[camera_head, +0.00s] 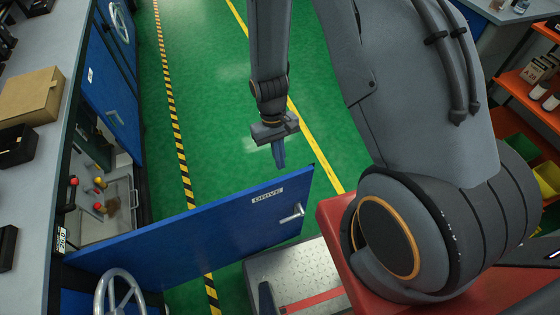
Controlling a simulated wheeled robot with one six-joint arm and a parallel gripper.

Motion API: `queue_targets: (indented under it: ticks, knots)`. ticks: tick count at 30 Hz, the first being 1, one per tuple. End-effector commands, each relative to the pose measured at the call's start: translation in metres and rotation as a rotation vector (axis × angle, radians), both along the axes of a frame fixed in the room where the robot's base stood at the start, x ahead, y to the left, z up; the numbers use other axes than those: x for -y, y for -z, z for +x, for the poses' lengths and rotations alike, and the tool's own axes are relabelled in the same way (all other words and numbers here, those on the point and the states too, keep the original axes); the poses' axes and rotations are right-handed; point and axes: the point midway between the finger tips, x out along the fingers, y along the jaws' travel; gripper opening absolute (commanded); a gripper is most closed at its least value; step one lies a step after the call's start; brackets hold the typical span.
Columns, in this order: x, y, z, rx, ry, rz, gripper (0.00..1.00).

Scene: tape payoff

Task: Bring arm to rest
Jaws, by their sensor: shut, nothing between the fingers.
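My gripper (279,155) hangs down from my arm near the middle of the view, over the green floor. Its fingers are together and hold nothing. It is beyond the top edge of an open blue cabinet door (205,228) and appears clear of it, though the exact gap is hard to tell. My large grey arm fills the right side of the view. The arm bends from its base joint at lower right up past the top edge, and part of it is out of view.
The blue door swings out from the left bench (50,155), with a silver handle (292,213). The open compartment (105,200) shows red and yellow knobs. A cardboard box (30,97) sits on the bench. An orange shelf (530,95) with bins stands at right. Green floor (195,60) between is clear.

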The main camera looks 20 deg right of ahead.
Motion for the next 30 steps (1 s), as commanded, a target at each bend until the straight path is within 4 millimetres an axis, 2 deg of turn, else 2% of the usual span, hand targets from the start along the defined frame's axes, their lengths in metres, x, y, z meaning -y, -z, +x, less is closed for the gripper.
queue_targets:
  ticks: [6,13,30]
  knots:
    - [-0.001,-0.031,0.002,0.001,0.000,0.000,0.00]
    - [-0.001,-0.055,0.005,0.001,0.002,0.000,0.00]
    - [0.002,-0.060,0.006,-0.001,0.009,0.000,0.00]
